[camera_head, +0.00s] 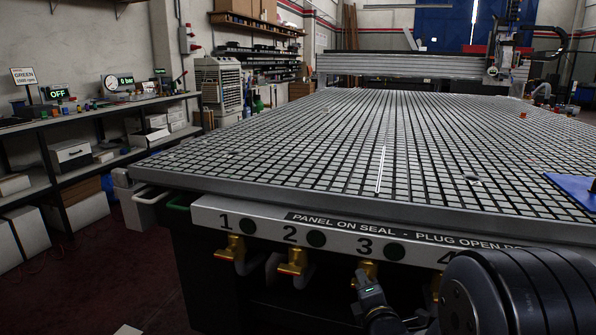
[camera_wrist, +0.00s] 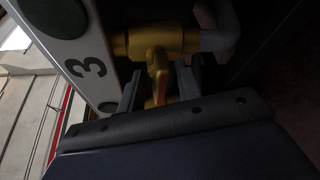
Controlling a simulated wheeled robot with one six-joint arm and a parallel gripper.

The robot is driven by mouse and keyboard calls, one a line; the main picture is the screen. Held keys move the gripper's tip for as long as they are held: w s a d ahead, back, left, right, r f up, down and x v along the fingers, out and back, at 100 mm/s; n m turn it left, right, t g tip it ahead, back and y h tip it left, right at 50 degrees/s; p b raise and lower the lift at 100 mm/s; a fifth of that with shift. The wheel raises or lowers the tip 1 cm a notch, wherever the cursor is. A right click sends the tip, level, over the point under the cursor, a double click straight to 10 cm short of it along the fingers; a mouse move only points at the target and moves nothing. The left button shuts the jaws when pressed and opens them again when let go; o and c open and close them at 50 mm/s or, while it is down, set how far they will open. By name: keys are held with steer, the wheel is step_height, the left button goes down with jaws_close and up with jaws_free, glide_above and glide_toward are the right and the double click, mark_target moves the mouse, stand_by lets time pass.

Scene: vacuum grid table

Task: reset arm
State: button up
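The grid table (camera_head: 330,200) has a front panel with numbered brass valves below it. My gripper (camera_head: 368,288) is at valve 3 (camera_head: 362,270), low under the front panel. In the wrist view, my gripper (camera_wrist: 160,88) has its two dark fingers spread apart. The red-and-yellow handle (camera_wrist: 158,70) of valve 3 lies between them, with gaps showing at its sides. The brass body of valve 3 (camera_wrist: 160,40) is just past the fingertips. In the head view my arm partly hides valve 3 and the valve under number 4.
Valve 1 (camera_head: 232,248) and valve 2 (camera_head: 293,262) stand to the left of my gripper. A blue panel (camera_head: 575,188) lies on the table's right side. A gantry (camera_head: 410,64) spans the back. Shelves (camera_head: 75,110) line the left wall, with open floor before them.

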steer(key=shift+r+n+g+h+p, duration=0.3)
steer(key=shift+n+p, duration=0.6)
steer(key=shift+p, duration=1)
steer(key=shift+f, duration=0.15)
steer(key=shift+f+n+p, duration=0.15)
steer(key=shift+n+p, duration=0.15)
steer(key=shift+p, duration=0.1)
